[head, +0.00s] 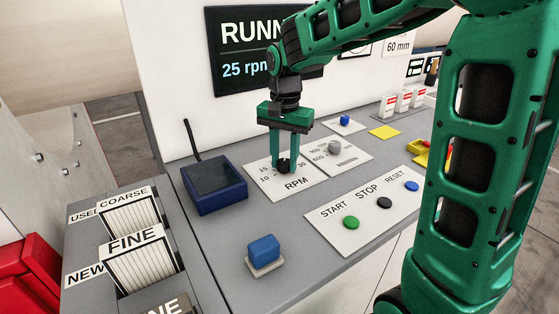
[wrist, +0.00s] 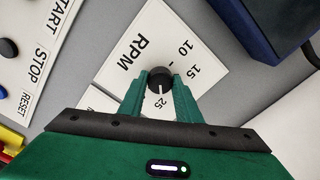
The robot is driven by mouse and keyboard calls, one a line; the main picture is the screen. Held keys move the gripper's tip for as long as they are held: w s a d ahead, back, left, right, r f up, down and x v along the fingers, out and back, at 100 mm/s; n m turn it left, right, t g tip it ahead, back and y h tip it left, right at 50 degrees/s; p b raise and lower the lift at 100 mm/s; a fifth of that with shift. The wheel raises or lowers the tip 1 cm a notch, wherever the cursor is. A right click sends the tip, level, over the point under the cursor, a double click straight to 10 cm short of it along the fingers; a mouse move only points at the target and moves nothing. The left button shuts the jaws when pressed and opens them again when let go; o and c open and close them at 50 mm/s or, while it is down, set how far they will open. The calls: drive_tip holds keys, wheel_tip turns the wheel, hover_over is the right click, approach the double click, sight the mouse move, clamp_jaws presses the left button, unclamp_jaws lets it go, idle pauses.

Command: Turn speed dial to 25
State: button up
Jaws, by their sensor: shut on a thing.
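The speed dial (head: 285,164) is a black knob on a white plate marked RPM (head: 262,185). My gripper (head: 286,160) points down over it and is shut on the knob. In the wrist view the dial (wrist: 160,80) sits between the two green fingers (wrist: 160,88), and its white pointer line points at 25. The numbers 10, 15 and 25 show there. The screen (head: 238,55) on the white panel reads "25 rpm" under "RUNN", and my arm covers the rest of both lines.
A plate with a grey knob (head: 334,147) stands right of the RPM plate. The START, STOP and RESET plate (head: 330,213) lies in front. A dark blue box (head: 214,185) stands left, a blue block (head: 263,248) near the front edge. Boxes marked COARSE and FINE (head: 135,262) stand at lower left.

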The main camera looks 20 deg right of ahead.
sight(284, 162)
drive_tip(key=shift+s+f, duration=0.15)
drive_tip(key=shift+s, duration=0.05)
drive_tip(key=o, duration=1.1)
drive_tip(key=shift+c, duration=0.2)
drive_tip(key=shift+w, duration=0.1)
drive_tip(key=shift+r, duration=0.3)
wheel_tip(284, 162, up, 10)
drive_tip(key=shift+r, duration=0.15)
